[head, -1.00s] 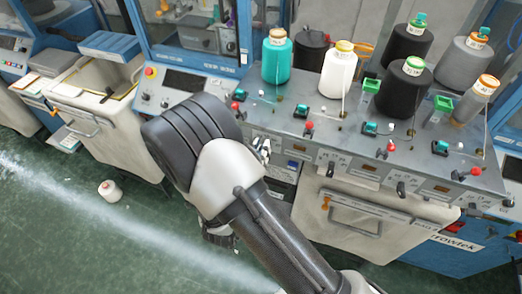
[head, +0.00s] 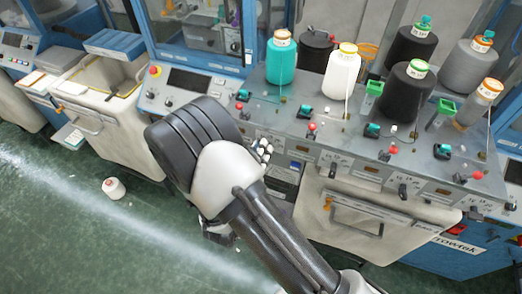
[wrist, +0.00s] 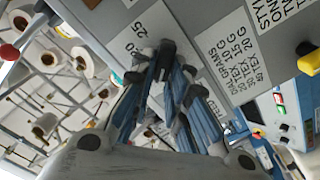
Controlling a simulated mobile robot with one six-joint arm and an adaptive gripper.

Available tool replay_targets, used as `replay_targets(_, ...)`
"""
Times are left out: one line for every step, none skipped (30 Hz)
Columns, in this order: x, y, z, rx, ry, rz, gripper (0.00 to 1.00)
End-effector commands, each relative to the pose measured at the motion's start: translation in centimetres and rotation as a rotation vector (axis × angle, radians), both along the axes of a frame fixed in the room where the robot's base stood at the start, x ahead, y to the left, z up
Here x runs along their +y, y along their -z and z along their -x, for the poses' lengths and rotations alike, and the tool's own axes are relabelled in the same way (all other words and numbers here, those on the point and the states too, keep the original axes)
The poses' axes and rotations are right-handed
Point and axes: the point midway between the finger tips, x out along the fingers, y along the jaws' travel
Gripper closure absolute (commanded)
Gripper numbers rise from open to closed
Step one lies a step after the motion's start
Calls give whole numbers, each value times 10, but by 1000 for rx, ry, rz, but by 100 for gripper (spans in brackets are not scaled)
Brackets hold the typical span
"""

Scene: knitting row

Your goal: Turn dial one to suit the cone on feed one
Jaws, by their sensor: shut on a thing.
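My gripper (wrist: 172,65) is shut on a dark dial knob (wrist: 167,46) on the grey front panel, seen in the wrist view. The numbers 20 and 25 show on the scale plate (wrist: 135,45) beside the knob; other marks are hidden by the fingers. In the head view my gripper (head: 262,148) is at the left end of the machine's front, and the dial there is hidden behind it. A teal cone (head: 281,65) stands leftmost on the machine top, above the gripper. Its label is too small to read.
A white cone (head: 341,77), a black cone (head: 404,92) and other cones stand to the right. More black dials (head: 333,168) line the front. A printed chart (wrist: 235,60) is beside the gripped dial. A small white cone (head: 113,188) is on the floor at left.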

Motion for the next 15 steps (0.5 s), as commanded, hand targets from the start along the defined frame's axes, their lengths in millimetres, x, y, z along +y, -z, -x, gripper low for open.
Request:
replay_targets(0, 1, 0, 2, 0, 1, 100)
replay_targets(0, 1, 0, 2, 0, 2, 100)
replay_targets(0, 1, 0, 2, 0, 2, 100)
replay_targets(0, 1, 0, 2, 0, 2, 100)
replay_targets(0, 1, 0, 2, 0, 2, 100)
replay_targets(0, 1, 0, 2, 0, 2, 100)
replay_targets(0, 1, 0, 2, 0, 2, 100)
replay_targets(0, 1, 0, 2, 0, 2, 100)
replay_targets(0, 1, 0, 2, 0, 2, 100)
replay_targets(0, 1, 0, 2, 0, 2, 100)
replay_targets(0, 1, 0, 2, 0, 1, 83)
replay_targets(0, 1, 0, 2, 0, 1, 81)
replay_targets(0, 1, 0, 2, 0, 1, 79)
replay_targets(0, 1, 0, 2, 0, 1, 77)
replay_targets(0, 1, 0, 2, 0, 1, 74)
